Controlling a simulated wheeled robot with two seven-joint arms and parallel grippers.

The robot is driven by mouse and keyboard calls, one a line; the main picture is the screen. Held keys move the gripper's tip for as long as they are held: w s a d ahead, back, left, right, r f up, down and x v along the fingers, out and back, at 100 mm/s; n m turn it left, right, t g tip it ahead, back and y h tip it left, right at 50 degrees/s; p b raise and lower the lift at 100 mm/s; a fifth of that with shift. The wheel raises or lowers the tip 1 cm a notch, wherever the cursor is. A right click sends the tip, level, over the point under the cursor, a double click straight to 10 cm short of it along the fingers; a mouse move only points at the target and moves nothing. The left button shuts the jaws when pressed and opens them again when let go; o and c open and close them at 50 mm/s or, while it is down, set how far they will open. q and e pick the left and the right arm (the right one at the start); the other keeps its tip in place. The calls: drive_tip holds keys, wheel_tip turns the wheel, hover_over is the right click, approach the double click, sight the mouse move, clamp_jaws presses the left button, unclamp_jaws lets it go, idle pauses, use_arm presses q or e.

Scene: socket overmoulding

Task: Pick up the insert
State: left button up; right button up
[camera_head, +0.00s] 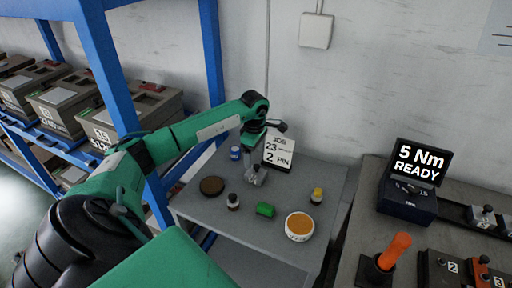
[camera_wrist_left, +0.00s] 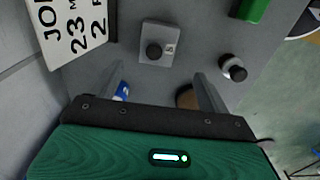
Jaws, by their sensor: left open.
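A small grey block with a round black knob and a small label, which looks like the insert (camera_wrist_left: 170,53), lies on the grey table (camera_head: 207,221) in the left wrist view. It sits just beyond my left gripper (camera_wrist_left: 160,82), roughly in line with the gap between the fingers. The fingers are apart and nothing is between them. In the head view my left gripper (camera_head: 256,172) points down over the table in front of the job card (camera_head: 279,152). There the arm and fingers make the insert hard to pick out. My right gripper is not in view.
Around it stand a blue pot (camera_head: 235,153), a brown disc (camera_head: 212,186), a dark bottle (camera_head: 233,202), a green block (camera_head: 265,210), a yellow-capped bottle (camera_head: 317,195) and an orange-filled tub (camera_head: 299,227). A blue rack post (camera_head: 212,60) rises at left. A bench with a display (camera_head: 420,163) is at right.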

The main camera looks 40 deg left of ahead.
sight(256, 167)
use_arm(q)
drive_tip(key=shift+f, duration=0.95)
drive_tip(key=shift+d+f+p, duration=0.1)
drive_tip(key=shift+f+p, duration=0.3)
drive_tip(key=shift+f, duration=0.2)
drive_tip(key=f, duration=0.2)
drive_tip(key=f+p, duration=0.1)
drive_tip(key=shift+w+f, duration=0.3)
drive_tip(key=shift+f, duration=0.4)
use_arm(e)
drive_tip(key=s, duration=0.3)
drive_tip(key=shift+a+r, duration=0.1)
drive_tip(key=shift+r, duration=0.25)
use_arm(q)
drive_tip(key=shift+c, duration=0.2)
drive_tip(key=shift+r, duration=0.1)
drive_tip(key=c, duration=1.5)
